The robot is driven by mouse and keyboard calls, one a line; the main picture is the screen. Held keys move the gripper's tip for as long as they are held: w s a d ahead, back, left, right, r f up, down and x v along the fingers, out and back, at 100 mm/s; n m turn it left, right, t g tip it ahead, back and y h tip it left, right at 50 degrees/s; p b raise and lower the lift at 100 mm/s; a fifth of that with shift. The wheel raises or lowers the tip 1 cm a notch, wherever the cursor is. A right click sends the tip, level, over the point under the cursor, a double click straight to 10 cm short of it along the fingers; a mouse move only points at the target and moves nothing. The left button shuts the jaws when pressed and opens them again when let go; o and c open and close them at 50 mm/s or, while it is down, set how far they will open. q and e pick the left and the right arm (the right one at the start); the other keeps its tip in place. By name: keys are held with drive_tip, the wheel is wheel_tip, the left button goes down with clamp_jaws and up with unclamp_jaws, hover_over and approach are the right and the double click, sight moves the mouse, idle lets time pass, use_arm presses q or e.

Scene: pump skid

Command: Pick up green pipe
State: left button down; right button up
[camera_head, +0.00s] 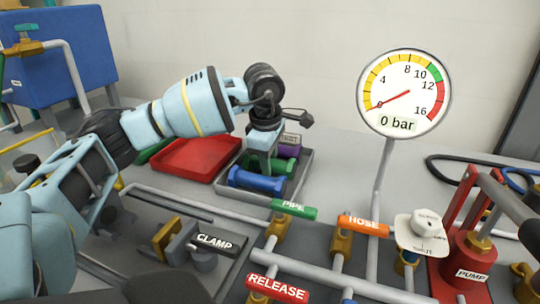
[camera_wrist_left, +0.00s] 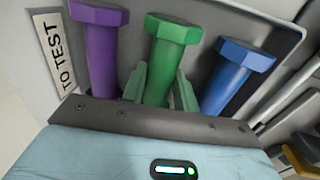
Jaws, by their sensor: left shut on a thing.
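The green pipe (camera_wrist_left: 160,65) has a hexagonal head and lies between a purple pipe (camera_wrist_left: 97,55) and a blue pipe (camera_wrist_left: 236,72) in the grey tray labelled TO TEST. In the head view the green pipe (camera_head: 288,166) shows partly behind my left gripper (camera_head: 268,170), which points down into the grey tray (camera_head: 306,172). In the left wrist view my left gripper's fingers (camera_wrist_left: 158,90) stand on either side of the green pipe's shaft, shut on it. The pipe's lower end is hidden by the gripper body. My right gripper is not in view.
A red tray (camera_head: 190,158) sits left of the grey tray. The PIPE (camera_head: 294,209), HOSE (camera_head: 363,225) and RELEASE (camera_head: 278,289) valve handles and the CLAMP (camera_head: 215,243) are in front. A gauge (camera_head: 405,92) reading 0 bar and a red pump (camera_head: 468,265) stand at right.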

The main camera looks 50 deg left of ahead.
use_arm(q)
drive_tip(key=shift+r, duration=0.1)
wheel_tip(320, 180, up, 10)
drive_tip(key=shift+f+p, duration=0.1)
drive_tip(key=shift+p, duration=0.75)
